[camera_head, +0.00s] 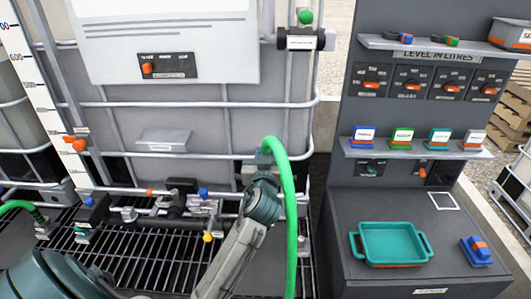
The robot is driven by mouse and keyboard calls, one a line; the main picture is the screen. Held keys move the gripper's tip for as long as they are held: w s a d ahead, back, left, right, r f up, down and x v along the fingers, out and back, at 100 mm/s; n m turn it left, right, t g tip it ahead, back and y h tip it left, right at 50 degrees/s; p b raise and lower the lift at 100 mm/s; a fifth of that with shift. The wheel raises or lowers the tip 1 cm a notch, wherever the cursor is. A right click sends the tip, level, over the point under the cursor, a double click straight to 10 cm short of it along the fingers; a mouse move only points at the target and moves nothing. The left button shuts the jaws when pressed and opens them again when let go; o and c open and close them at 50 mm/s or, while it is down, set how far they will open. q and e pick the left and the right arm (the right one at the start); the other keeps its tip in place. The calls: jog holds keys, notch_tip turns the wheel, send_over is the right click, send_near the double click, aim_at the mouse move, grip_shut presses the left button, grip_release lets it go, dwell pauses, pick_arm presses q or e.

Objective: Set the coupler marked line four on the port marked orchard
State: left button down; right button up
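A green hose (290,220) arches up in front of the tank. Its upper end meets a small grey-teal coupler (264,158) at the tip of my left gripper (262,166). The gripper looks shut on this coupler, though its fingers are mostly hidden by the wrist. The coupler is raised, apart from the pipework. A pipe manifold (165,213) with blue, orange and yellow fittings runs low along the tank, left of the gripper. Any marking reading line four or orchard is too small or hidden to make out. My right gripper is not in view.
A caged tank (210,125) fills the back. A grated floor (150,262) lies below the manifold. At right, a grey cabinet (345,200) carries a teal tray (395,230), a blue-orange block (476,250) and shelves of small coloured blocks. Another green hose (15,205) enters at far left.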

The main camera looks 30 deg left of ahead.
pick_arm(q)
jog(key=shift+f+b, duration=1.05)
jog(key=shift+f, duration=0.55)
notch_tip(320, 180, down, 7)
jog(key=b, duration=0.6)
jog(key=shift+r, duration=0.2)
jog(key=c, duration=1.1)
grip_release()
jog(key=shift+s+d+f+b, duration=0.2)
jog(key=shift+s+d+b, duration=0.1)
jog(key=shift+s+b, duration=0.2)
jog(key=shift+b+v, duration=1.5)
jog(key=shift+v, duration=3.35)
